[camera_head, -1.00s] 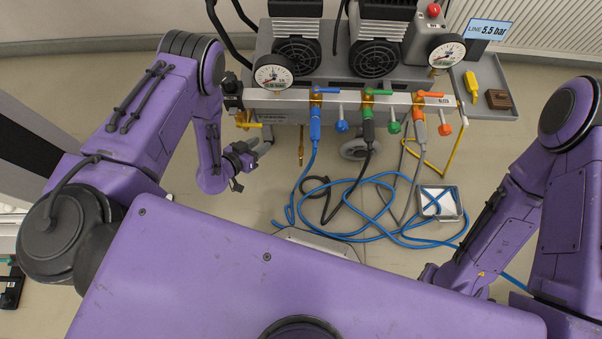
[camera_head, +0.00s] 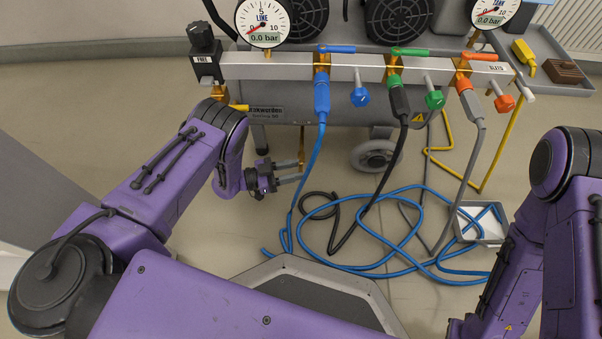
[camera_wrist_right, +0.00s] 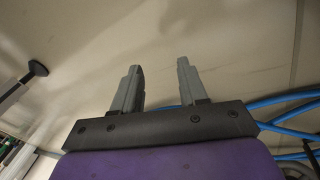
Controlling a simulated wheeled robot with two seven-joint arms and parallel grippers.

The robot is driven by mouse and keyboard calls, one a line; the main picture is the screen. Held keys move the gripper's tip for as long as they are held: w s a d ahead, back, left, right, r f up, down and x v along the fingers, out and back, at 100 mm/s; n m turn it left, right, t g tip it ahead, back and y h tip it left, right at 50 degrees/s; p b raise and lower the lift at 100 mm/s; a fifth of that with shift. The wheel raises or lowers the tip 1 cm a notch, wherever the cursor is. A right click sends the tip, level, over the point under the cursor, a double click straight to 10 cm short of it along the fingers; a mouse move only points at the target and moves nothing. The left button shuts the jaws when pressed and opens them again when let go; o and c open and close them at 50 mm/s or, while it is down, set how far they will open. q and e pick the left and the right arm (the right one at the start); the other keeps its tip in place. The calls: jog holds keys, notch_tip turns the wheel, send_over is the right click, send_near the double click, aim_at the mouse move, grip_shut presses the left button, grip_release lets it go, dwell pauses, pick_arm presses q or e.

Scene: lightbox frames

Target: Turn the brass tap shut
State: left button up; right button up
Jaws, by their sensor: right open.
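A slim brass tap (camera_head: 302,148) hangs below the machine's tank, left of the caster wheel. My left gripper (camera_head: 297,173) comes in from the left at its lower end. Its two grey fingers look apart, one above the other, with the tips close to the brass. I cannot tell whether they touch it or stand around it. My right gripper (camera_wrist_right: 158,82) is open and empty in the right wrist view, over bare floor. In the head view its fingers are hidden.
A manifold bar (camera_head: 290,70) carries blue, green and orange valves with hoses. A blue hose (camera_head: 375,265) lies looped on the floor beside a small tray (camera_head: 482,232). The caster wheel (camera_head: 374,155) stands right of the brass tap. Both gauges, including the left one (camera_head: 263,22), read 0.0 bar.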

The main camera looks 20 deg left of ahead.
pick_arm(q)
jog(key=shift+b+x, duration=0.35)
jog(key=shift+x, duration=0.8)
pick_arm(e)
jog(key=shift+w+d+f+t+h, duration=0.3)
jog(key=shift+w+d+f+t, duration=0.35)
jog(key=shift+w, duration=0.15)
pick_arm(q)
jog(key=shift+w+d, duration=0.1)
jog(key=shift+d, duration=0.05)
pick_arm(e)
jog(key=shift+w, duration=0.2)
pick_arm(q)
grip_shut()
pick_arm(e)
jog(key=shift+s+r, duration=0.1)
jog(key=shift+r, duration=0.05)
